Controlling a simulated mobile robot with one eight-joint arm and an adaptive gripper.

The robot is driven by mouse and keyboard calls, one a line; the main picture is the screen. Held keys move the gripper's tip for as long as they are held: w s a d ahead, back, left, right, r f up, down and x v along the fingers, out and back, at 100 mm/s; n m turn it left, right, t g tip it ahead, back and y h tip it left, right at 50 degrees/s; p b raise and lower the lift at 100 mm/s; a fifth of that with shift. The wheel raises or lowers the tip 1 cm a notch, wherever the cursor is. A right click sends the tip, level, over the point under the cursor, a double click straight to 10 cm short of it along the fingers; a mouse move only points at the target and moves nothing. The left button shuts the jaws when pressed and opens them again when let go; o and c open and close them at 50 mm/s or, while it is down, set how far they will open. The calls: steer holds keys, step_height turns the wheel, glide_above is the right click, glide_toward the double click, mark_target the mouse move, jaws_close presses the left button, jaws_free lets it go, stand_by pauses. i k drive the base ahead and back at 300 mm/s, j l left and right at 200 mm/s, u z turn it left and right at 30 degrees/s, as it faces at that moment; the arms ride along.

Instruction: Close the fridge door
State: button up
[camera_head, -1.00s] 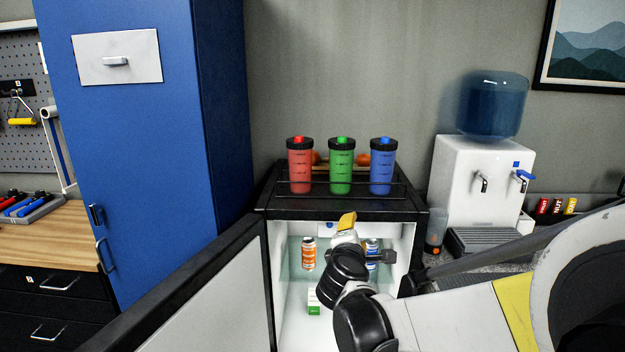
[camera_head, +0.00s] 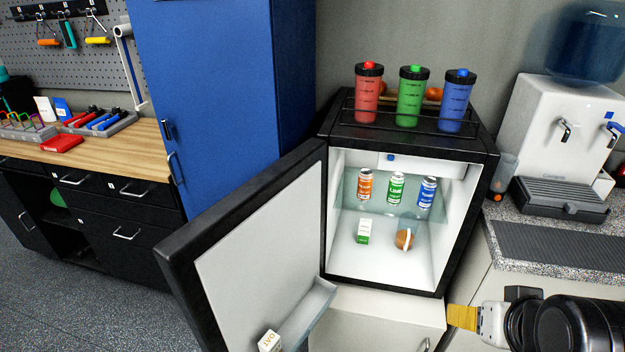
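The small black fridge (camera_head: 480,160) stands open on a white cabinet. Its door (camera_head: 262,255) is hinged on the left and swung wide toward me, showing its white inner side and a door shelf. Inside, an orange can, a green can and a blue can stand on the glass shelf. A small green-and-white carton and a brown round item sit lower down. An oat carton (camera_head: 269,341) is in the door shelf. My gripper (camera_head: 462,317) is at the lower right, below and right of the fridge opening, apart from the door. Its yellow end shows, but its opening is unclear.
Red, green and blue shaker bottles (camera_head: 412,95) stand in a rack on the fridge. A water dispenser (camera_head: 555,120) and a drip tray are on the right counter. A blue locker (camera_head: 215,100) stands behind the door at left. Floor at lower left is clear.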

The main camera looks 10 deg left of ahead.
mark_target(249, 264)
steer(key=k+j+z, duration=0.15)
steer(key=j, duration=0.4)
steer(key=j+z, duration=0.1)
steer(key=j, duration=0.4)
steer(key=k+j+z, duration=0.15)
steer(key=j, duration=0.4)
steer(key=k+j+z, duration=0.1)
steer(key=j, duration=0.4)
steer(key=k+j+z, duration=0.15)
steer(key=j, duration=0.3)
steer(key=k+j+z, duration=0.15)
steer(key=k+j, duration=0.15)
steer(key=j, duration=0.2)
steer(key=k+j+z, duration=0.1)
steer(key=j, duration=0.3)
steer(key=k+j+z, duration=0.15)
steer(key=k+j, duration=0.2)
steer(key=j, duration=0.1)
